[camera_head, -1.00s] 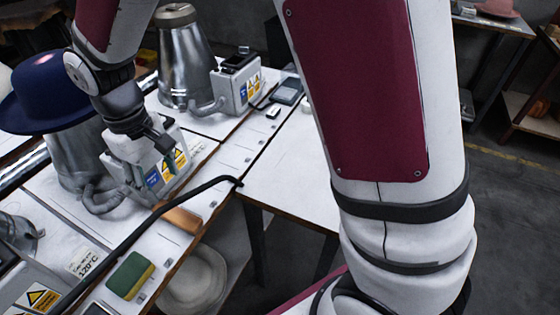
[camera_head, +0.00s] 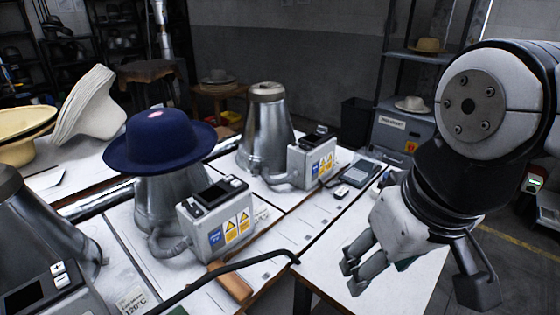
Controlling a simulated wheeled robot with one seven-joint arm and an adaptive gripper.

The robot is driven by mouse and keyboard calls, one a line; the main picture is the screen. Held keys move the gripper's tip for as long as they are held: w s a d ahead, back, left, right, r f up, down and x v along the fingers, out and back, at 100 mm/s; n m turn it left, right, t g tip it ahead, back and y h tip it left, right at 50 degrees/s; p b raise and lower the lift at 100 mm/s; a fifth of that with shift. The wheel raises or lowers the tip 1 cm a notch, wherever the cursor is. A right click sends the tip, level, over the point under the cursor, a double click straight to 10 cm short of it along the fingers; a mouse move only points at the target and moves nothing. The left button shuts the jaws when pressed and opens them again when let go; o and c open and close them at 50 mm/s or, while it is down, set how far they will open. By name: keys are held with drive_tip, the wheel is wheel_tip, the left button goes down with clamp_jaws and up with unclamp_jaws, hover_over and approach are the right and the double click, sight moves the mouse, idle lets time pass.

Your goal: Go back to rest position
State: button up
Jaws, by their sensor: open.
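My gripper (camera_head: 415,280) is at the right of the head view, above the white table's right part, with its fingers pointing down. Its fingers are spread apart and nothing shows between them. It is clear of the machines and the hat. A blue felt hat (camera_head: 160,141) sits on a metal cone-shaped press (camera_head: 168,197) at left of centre. A grey-white control box (camera_head: 215,218) with yellow warning labels stands in front of that press, apart from my gripper.
A second metal press (camera_head: 266,138) with its control box (camera_head: 312,160) stands behind. Pale hats (camera_head: 90,105) stand at the left. A grey cabinet (camera_head: 400,133) and shelves are at the back right.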

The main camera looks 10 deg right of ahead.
drive_tip(key=shift+s+d+f, duration=0.1)
drive_tip(key=shift+s+d, duration=0.05)
drive_tip(key=shift+s, duration=0.35)
drive_tip(key=shift+o, duration=0.6)
drive_tip(key=shift+t, duration=0.5)
wheel_tip(320, 180, up, 5)
drive_tip(key=p, duration=0.4)
drive_tip(key=n+g, duration=0.4)
drive_tip(key=n, duration=0.3)
hover_over(229, 277)
wheel_tip(229, 277, down, 18)
wheel_tip(229, 277, down, 14)
drive_tip(key=shift+r+p, duration=0.1)
drive_tip(key=shift+p, duration=0.4)
